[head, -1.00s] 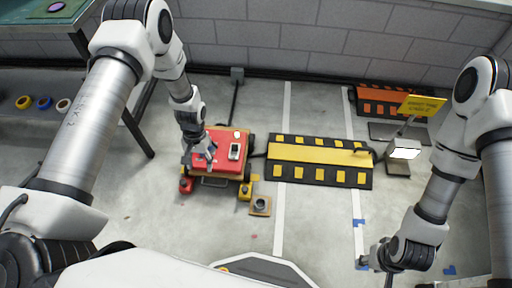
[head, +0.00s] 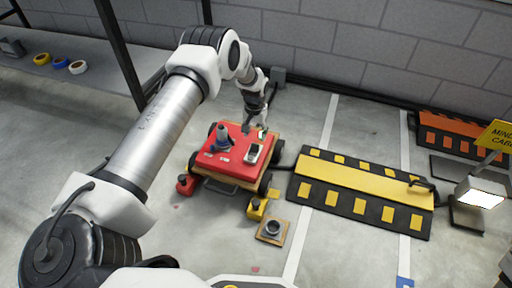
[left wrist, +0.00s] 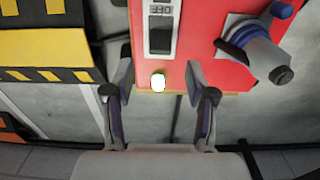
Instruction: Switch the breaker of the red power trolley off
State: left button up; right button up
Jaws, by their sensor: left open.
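The red power trolley (head: 215,160) stands on the floor near the middle of the head view. Its breaker, a pale plate with a dark switch (head: 251,154), is on the right of the red top; it also shows at the top of the left wrist view (left wrist: 160,35). My left gripper (head: 260,126) is over the trolley's back edge, beyond the breaker. In the left wrist view my left gripper (left wrist: 159,66) is open and empty, its fingers either side of a small glowing lamp (left wrist: 158,82). A blue-and-grey plug (head: 221,137) sits left of the breaker. My right gripper is out of view.
A yellow-and-black cable ramp (head: 360,190) lies right of the trolley. A small board with a round socket (head: 272,229) lies in front. A lit lamp box (head: 480,193) and yellow sign (head: 497,136) stand at far right.

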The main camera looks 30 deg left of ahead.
aim_at(255, 144)
pick_arm(q)
notch_tip(255, 144, down, 5)
jog(key=shift+f+b, duration=0.1)
jog(key=shift+b, duration=0.95)
grip_shut()
